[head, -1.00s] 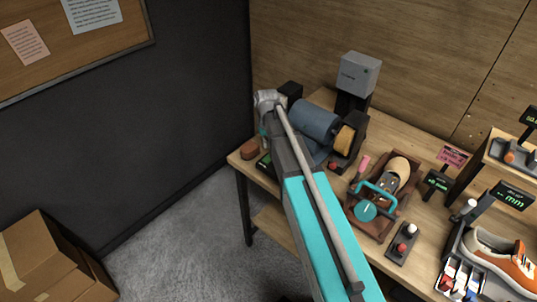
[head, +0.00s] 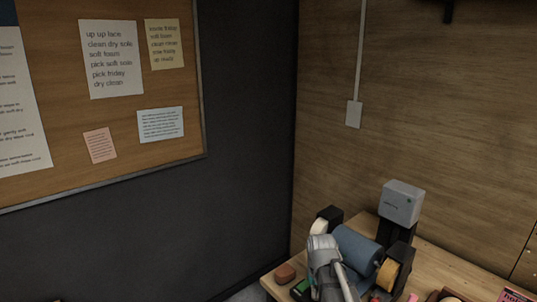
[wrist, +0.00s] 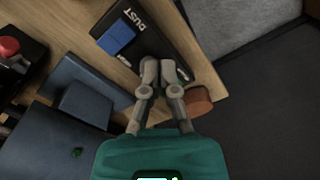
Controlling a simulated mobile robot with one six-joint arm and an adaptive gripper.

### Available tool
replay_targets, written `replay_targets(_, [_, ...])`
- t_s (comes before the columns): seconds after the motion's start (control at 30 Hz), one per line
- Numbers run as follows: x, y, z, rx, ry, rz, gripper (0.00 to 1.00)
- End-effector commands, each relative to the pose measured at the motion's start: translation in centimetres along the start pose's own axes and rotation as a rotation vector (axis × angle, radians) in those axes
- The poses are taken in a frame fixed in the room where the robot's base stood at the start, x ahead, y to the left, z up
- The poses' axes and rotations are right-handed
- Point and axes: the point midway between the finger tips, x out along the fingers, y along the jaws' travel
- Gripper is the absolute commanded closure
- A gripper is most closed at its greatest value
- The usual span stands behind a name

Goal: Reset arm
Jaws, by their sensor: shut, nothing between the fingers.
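My gripper (wrist: 160,72) is shut and empty in the wrist view. Its fingertips are over a black tray marked DUST (wrist: 172,32), near the table's edge. I cannot tell its exact height above the tray. A blue block (wrist: 116,37) lies on the tray beside the fingertips. A brown rounded block (wrist: 197,102) sits just right of the fingers; it also shows in the head view (head: 285,272). In the head view my grey arm link rises at the bottom centre, and the fingers cannot be made out.
A red button (wrist: 8,47) is at the wrist view's left. Carpet beyond the table edge is clear.

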Motion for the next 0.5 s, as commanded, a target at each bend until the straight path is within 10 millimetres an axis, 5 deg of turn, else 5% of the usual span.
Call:
replay_targets(0.03, [0.0,0.2,2.7,0.014,0.000,0.000,1.00])
replay_targets(0.2, [0.0,0.7,7.0,0.050,0.000,0.000,1.00])
replay_targets(0.5, [0.0,0.9,8.7,0.071,0.000,0.001,1.00])
